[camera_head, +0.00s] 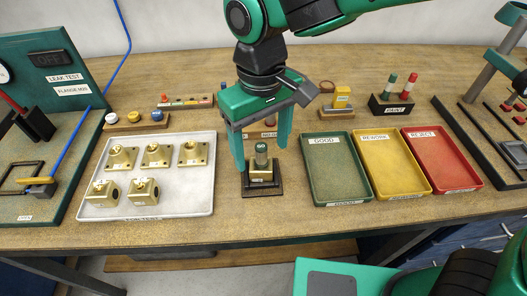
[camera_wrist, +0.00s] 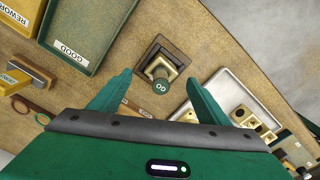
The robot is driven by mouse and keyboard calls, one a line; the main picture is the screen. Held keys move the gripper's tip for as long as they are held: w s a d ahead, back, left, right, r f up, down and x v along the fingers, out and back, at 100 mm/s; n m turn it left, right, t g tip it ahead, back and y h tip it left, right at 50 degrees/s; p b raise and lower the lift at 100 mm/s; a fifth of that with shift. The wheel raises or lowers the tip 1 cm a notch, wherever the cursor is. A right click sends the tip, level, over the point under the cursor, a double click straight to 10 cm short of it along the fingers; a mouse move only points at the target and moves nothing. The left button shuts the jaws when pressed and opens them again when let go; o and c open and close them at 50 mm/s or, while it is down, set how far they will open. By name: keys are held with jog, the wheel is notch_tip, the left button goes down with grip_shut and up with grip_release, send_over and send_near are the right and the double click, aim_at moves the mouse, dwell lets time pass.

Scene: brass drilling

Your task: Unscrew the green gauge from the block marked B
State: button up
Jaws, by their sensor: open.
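A dark green gauge (camera_head: 261,154) stands upright in a brass block (camera_head: 262,174). The block sits in a black square fixture (camera_head: 249,191) on the bench. In the wrist view the gauge's round top (camera_wrist: 160,86) reads "GO", and part of the brass block (camera_wrist: 168,69) shows beside it. The block's marking is too small to read. My gripper (camera_head: 262,157) is open and points down over the fixture, one finger on each side of the gauge. In the wrist view the gauge lies between the fingertips (camera_wrist: 159,78), with clear gaps to both.
A pale tray (camera_head: 205,208) with several brass blocks lies left. Green GOOD (camera_head: 318,187), yellow REWORK (camera_head: 417,187) and red REJECT (camera_head: 465,180) trays lie right. A paint-marker stand (camera_head: 391,108) is behind them. A leak-test station (camera_head: 62,88) stands far left.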

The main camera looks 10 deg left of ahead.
jog(key=c, duration=1.7)
jog(key=n, duration=0.6)
jog(key=shift+r, duration=0.1)
jog(key=n, duration=0.6)
jog(key=shift+n, duration=0.3)
jog(key=o, duration=0.7)
